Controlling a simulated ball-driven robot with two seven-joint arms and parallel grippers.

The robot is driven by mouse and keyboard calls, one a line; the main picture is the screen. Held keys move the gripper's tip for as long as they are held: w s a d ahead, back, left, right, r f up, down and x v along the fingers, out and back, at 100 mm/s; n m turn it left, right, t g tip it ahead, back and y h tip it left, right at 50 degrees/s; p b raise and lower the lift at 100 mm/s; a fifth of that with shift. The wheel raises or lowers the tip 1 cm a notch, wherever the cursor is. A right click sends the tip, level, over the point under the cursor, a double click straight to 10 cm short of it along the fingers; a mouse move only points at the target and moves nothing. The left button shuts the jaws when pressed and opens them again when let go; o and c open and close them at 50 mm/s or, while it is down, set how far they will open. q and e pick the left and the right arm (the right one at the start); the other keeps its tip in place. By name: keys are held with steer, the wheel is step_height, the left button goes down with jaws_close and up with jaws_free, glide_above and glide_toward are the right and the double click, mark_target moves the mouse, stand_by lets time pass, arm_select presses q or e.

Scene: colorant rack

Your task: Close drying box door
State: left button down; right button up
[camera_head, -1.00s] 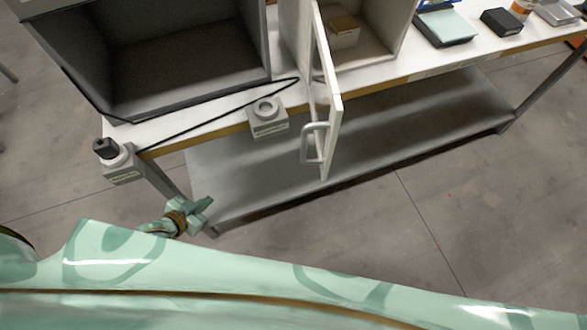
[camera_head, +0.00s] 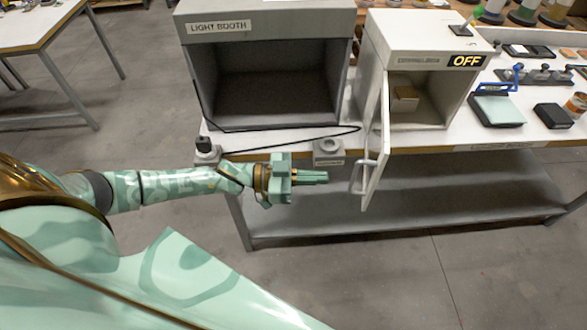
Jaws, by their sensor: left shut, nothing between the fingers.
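The drying box (camera_head: 433,50) is a white cabinet on the bench, with a lit "OFF" display on its front. Its door (camera_head: 379,150) stands open, hinged on the left side and swung out past the bench's front edge. The door's handle (camera_head: 363,178) is a pale bar on the door's left-facing side. A small brown box (camera_head: 405,98) sits inside the drying box. My left gripper (camera_head: 326,177) is shut and empty, pointing right at about handle height, a short way left of the handle and apart from it. My right gripper is not in view.
A grey light booth (camera_head: 264,28) stands left of the drying box, with a black cable before it. A small grey block with a round hole (camera_head: 327,152) sits at the bench edge near my gripper. Floor in front is clear.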

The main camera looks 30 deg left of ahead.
arm_select(q)
steer(key=shift+x, duration=2.5)
steer(key=shift+w, duration=0.1)
